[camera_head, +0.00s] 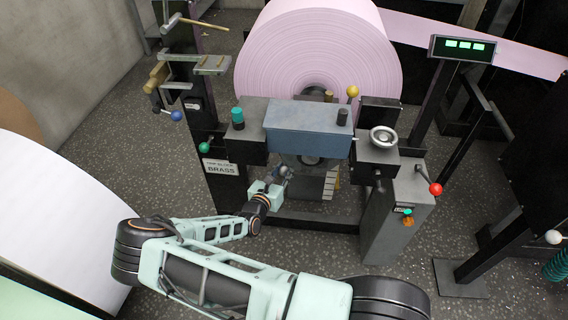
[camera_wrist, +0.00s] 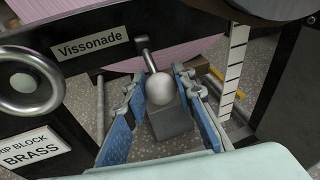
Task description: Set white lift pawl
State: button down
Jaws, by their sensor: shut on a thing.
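A pale grey-white ball knob (camera_wrist: 160,90) on a short dark stem (camera_wrist: 147,58) sits between my fingers in the wrist view; I take it for the white lift pawl. A grey block (camera_wrist: 172,122) is below it. My gripper (camera_wrist: 158,82) is shut on the knob, one blue-padded finger on each side. In the head view my gripper (camera_head: 284,173) reaches in low at the front of the machine, under the blue-grey housing (camera_head: 308,127). The knob is too small and covered to make out there.
A pink roll (camera_head: 318,50) stands behind the housing. A handwheel (camera_head: 383,137), a red knob (camera_head: 435,189) and a yellow knob (camera_head: 352,91) are around it. The BRASS sign (camera_wrist: 32,152) is at left in the wrist view, with a striped scale (camera_wrist: 235,70) at right.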

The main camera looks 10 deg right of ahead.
jog(key=shift+r+p, duration=0.2)
jog(key=shift+p, duration=0.25)
jog(key=c, duration=1.6)
grip_release()
jog(key=shift+s, duration=0.1)
jog(key=v, duration=1.2)
jog(key=shift+r, duration=0.2)
jog(key=shift+r, duration=0.1)
